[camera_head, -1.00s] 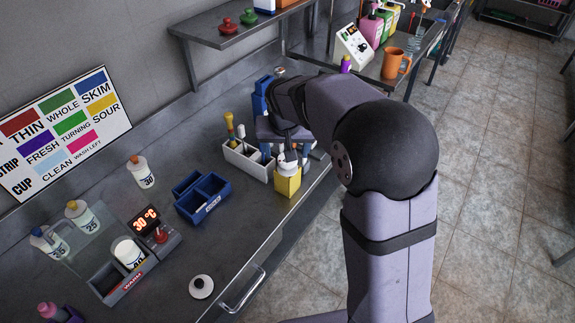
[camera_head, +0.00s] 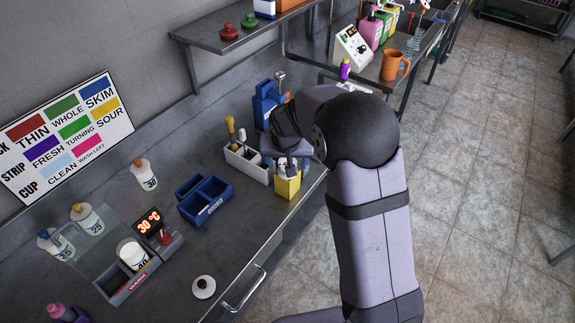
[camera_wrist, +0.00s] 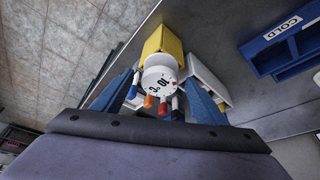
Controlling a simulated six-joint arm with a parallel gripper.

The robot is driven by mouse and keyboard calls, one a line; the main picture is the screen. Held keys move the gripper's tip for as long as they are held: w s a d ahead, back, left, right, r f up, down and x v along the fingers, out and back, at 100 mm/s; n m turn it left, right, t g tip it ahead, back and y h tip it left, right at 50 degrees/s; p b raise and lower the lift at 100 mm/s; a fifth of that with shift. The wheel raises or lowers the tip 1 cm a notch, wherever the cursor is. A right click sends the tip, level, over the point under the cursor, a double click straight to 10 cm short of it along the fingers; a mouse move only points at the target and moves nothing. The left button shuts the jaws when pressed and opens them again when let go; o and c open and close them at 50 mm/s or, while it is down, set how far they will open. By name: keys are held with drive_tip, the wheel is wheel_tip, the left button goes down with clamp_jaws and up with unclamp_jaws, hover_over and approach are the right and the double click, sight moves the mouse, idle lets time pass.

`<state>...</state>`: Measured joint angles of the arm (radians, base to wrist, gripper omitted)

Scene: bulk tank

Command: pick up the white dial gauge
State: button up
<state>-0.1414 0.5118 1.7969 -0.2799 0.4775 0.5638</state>
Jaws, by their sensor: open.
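A white round piece (camera_wrist: 160,80) with dark numerals and "°C" shows in the wrist view against a yellow box (camera_wrist: 162,45); I take it for the white dial gauge. In the head view the yellow box (camera_head: 288,187) stands near the counter's front edge, and the white piece above it is mostly hidden by my gripper (camera_head: 287,163). In the wrist view my gripper (camera_wrist: 162,78) is open, its blue fingers on either side of the white piece. Contact cannot be told. Several coloured tips, blue, orange and red, show just in front of it.
A white caddy (camera_head: 246,163) with upright tools stands close left of the yellow box. A blue object (camera_head: 266,105) stands behind.

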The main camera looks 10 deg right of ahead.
drive_tip(key=shift+w+f, duration=0.25)
drive_tip(key=shift+f, duration=0.45)
drive_tip(key=c, duration=1.1)
drive_tip(key=shift+c, duration=0.2)
